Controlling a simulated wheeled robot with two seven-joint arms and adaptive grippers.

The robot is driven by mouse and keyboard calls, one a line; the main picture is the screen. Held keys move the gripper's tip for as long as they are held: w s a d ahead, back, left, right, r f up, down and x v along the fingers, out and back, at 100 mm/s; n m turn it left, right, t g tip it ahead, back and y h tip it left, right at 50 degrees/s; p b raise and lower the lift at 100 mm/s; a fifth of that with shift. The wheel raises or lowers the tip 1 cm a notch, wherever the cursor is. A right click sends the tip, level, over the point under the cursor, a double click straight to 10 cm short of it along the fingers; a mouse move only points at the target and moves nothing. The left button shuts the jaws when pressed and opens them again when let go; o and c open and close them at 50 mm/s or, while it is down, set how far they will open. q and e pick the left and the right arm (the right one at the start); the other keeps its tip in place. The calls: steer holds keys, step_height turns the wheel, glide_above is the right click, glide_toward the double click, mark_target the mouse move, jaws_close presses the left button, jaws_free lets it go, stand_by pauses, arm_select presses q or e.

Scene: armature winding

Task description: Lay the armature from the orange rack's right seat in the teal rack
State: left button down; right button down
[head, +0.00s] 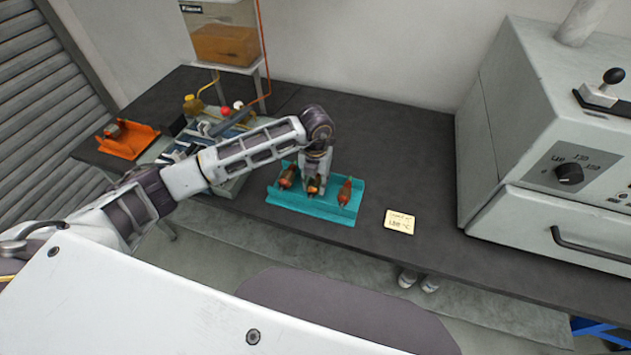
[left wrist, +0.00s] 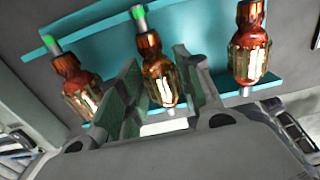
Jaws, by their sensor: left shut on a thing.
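The teal rack (head: 290,202) lies on the dark bench and carries three copper-brown armatures. The left armature (head: 287,178) and the right armature (head: 345,192) lie clear of my fingers. My left gripper (head: 314,184) points down and is shut on the middle armature (left wrist: 158,72), at or just above its seat; I cannot tell whether it is fully seated. In the left wrist view the fingers stand on both sides of its body. The orange rack (head: 139,142) is at the far left of the bench with a dark armature (head: 113,130) in it. My right gripper is not visible.
A winding fixture (head: 238,132) with colored knobs stands behind my left arm, under a raised clear tank (head: 224,42). A large grey oven (head: 570,150) fills the right. Bench between rack and oven is mostly clear.

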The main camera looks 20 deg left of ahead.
arm_select(q)
steer(key=shift+f, duration=0.1)
stand_by(0.3)
steer(key=c, duration=0.9)
jaws_free()
step_height(320, 180, up, 12)
stand_by(0.9)
